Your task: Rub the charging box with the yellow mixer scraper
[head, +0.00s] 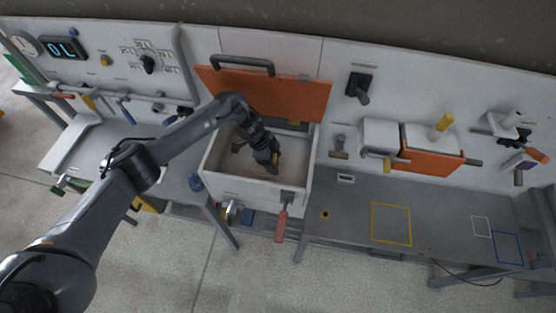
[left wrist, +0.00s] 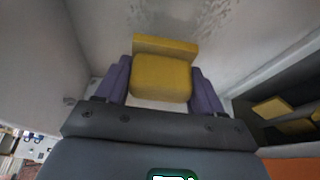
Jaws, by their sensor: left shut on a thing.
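The charging box (head: 252,191) is the white open-topped box at the middle of the bench in the head view. Its orange lid (head: 292,95) stands raised behind it. My left gripper (head: 272,164) reaches down inside the box, towards its right side. In the left wrist view its purple fingers are shut on the yellow mixer scraper (left wrist: 163,76). The scraper's wide edge faces a pale inner surface of the box (left wrist: 95,25) that has a grey smear; I cannot tell whether they touch. The scraper is mostly hidden in the head view. My right gripper is out of view.
A red-handled lever (head: 281,225) hangs on the box's front. In the left wrist view a dark compartment with yellow pieces (left wrist: 271,108) lies at the right. The grey bench right of the box has a clear yellow-outlined square (head: 391,223). A black-handled lever (head: 359,88) sticks out behind.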

